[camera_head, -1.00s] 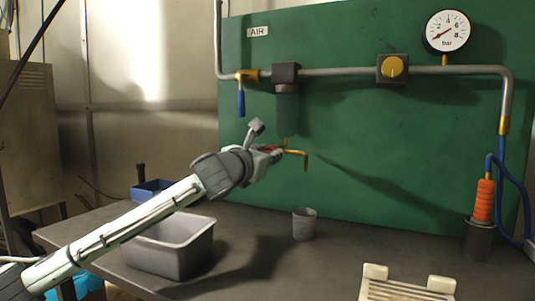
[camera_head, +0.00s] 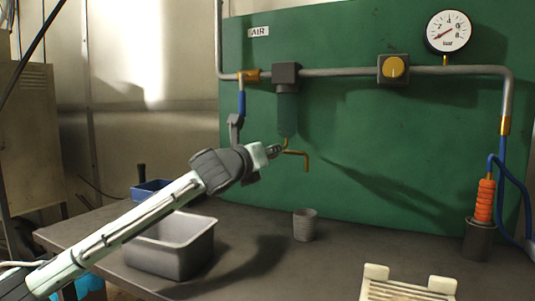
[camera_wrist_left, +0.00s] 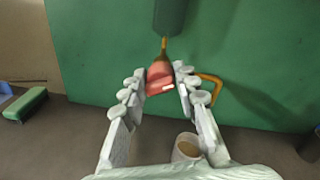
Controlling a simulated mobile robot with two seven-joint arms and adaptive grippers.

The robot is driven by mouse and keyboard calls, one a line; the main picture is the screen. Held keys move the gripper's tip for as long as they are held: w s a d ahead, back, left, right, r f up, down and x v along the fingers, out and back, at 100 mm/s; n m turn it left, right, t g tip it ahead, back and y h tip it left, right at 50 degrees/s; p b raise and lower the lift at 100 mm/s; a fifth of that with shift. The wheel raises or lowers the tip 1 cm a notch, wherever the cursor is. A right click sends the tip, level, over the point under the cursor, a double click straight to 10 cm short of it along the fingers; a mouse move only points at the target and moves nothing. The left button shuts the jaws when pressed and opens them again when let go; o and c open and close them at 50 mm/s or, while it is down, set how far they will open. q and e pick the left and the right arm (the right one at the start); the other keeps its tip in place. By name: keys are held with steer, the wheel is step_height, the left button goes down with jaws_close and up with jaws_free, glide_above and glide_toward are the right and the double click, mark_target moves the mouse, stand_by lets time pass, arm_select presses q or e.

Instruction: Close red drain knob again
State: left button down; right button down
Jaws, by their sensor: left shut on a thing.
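The red drain knob (camera_wrist_left: 160,79) hangs under the filter bowl (camera_head: 287,112) on a short brass stem. In the left wrist view it sits between the fingertips of my left gripper (camera_wrist_left: 157,84), which is shut on it. A pale mark shows on the knob's lower right. In the head view my left gripper (camera_head: 273,152) reaches in from the left just below the bowl and hides the knob. A bent brass drain pipe (camera_head: 299,154) sticks out to the right of the knob. My right gripper is not in view.
A grey cup (camera_head: 305,226) stands on the bench below the drain pipe, with tan contents seen in the wrist view. A grey bin (camera_head: 176,248) stands at left. A blue lever (camera_head: 241,104), yellow regulator knob (camera_head: 394,67) and gauge (camera_head: 449,31) are on the pipe above.

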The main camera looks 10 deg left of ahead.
arm_select(q)
steer(key=n, duration=0.5)
steer(key=shift+f+h, duration=0.1)
steer(key=shift+h, duration=0.2)
steer(key=n, duration=0.5)
steer(key=shift+n, duration=0.4)
steer(key=shift+a, duration=0.1)
steer(key=c, duration=1.2)
jaws_free()
steer(key=s, duration=0.4)
steer(key=s+a, duration=0.1)
steer(key=s, duration=0.3)
steer(key=s+a, duration=0.1)
steer(key=s, duration=0.2)
steer(key=shift+s+a+r, duration=0.15)
steer(key=shift+s+r, duration=0.25)
steer(key=shift+f, duration=0.1)
